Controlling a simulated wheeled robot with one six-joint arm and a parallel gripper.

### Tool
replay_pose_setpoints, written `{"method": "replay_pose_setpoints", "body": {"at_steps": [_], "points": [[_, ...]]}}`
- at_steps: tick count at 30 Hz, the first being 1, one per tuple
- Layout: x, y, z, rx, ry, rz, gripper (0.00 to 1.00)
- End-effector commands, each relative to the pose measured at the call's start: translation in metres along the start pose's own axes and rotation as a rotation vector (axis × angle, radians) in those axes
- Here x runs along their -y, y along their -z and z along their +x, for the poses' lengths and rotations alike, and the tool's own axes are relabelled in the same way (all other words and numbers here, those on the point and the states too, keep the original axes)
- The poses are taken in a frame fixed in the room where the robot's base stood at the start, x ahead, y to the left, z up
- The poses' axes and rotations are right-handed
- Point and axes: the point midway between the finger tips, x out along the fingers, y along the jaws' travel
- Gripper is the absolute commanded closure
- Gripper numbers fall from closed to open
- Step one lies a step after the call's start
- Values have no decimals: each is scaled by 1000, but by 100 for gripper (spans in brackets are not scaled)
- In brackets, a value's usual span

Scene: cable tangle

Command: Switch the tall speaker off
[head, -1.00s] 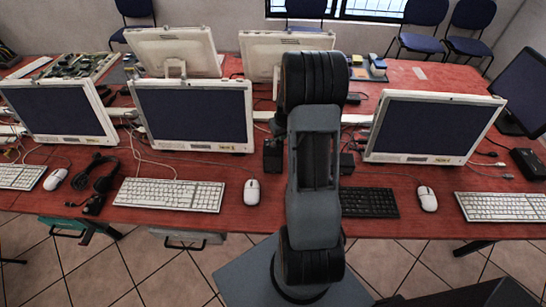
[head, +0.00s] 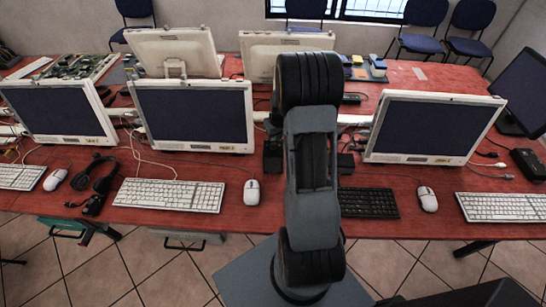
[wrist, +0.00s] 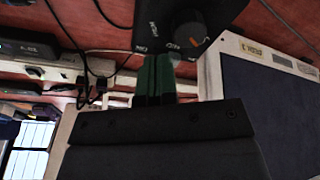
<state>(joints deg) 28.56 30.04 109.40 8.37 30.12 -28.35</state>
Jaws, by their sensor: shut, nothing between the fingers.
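A black speaker front (wrist: 190,22) fills the top middle of the wrist view. It carries a round dark knob (wrist: 190,38) with an orange pointer mark and small white lettering around it, too blurred to read surely. My gripper (wrist: 160,60) is shut and empty, its green fingers just below the knob's left side; I cannot tell if they touch it. In the head view my arm hides the gripper. Small black boxes stand beside my arm, at its left (head: 272,155) and at its right (head: 346,162); I cannot tell which one the wrist view shows.
A white-framed monitor (wrist: 270,95) stands close at the right in the wrist view. Dark cables (wrist: 75,45) hang at the left. In the head view, monitors (head: 193,115), keyboards (head: 168,194) and mice (head: 251,192) crowd the red table (head: 300,235).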

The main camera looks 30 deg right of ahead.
Motion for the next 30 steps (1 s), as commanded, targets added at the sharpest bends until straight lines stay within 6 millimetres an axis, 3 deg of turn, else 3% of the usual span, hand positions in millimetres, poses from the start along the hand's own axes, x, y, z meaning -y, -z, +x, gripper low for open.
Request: {"method": "replay_pose_setpoints", "body": {"at_steps": [11, 30], "points": [[2, 2, -2, 1, 0, -1, 100], [0, 8, -40, -1, -1, -1, 100]]}}
